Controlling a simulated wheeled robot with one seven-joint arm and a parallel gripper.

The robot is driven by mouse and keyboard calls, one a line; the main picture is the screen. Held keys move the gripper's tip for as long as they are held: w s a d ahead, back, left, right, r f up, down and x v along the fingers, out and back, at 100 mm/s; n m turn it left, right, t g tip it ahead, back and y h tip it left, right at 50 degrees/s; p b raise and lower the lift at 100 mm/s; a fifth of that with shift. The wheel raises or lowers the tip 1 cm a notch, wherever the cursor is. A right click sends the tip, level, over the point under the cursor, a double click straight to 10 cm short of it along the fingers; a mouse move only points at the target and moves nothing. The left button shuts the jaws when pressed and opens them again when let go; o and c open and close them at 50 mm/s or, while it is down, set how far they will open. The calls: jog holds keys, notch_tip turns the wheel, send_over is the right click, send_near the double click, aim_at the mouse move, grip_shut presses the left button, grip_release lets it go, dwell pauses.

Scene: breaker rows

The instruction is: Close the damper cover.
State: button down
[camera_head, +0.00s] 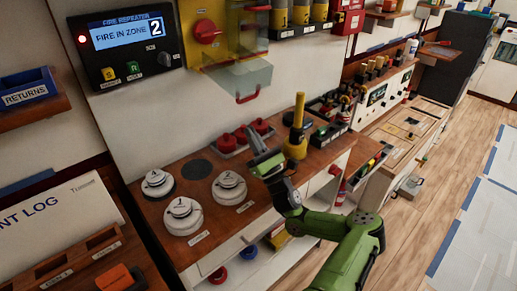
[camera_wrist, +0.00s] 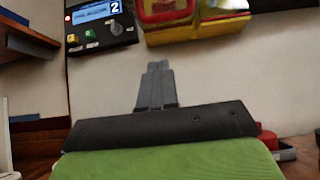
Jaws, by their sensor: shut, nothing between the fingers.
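The damper cover (camera_head: 240,76) is a clear panel with a red handle (camera_head: 248,97) on its front edge. It is swung down and stands out from the lower edge of a yellow box (camera_head: 188,18) on the wall, so it is open. A red knob (camera_head: 207,31) shows on the yellow box. My gripper (camera_head: 250,134) is below the cover, over the wooden counter, apart from the handle. In the wrist view my shut, empty fingers (camera_wrist: 158,66) point at the bare wall, below the red and yellow parts at the top.
Round white detectors (camera_head: 183,215) stand on the counter (camera_head: 217,207) at left. A yellow upright post (camera_head: 298,125) stands close right of my gripper. Red items (camera_head: 243,135) sit behind it. A fire repeater panel (camera_head: 125,45) is on the wall at left.

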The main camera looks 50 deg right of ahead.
notch_tip(320, 180, up, 6)
jog(key=w, duration=0.2)
jog(key=shift+w+d+r, duration=0.1)
jog(key=shift+w+r, duration=0.05)
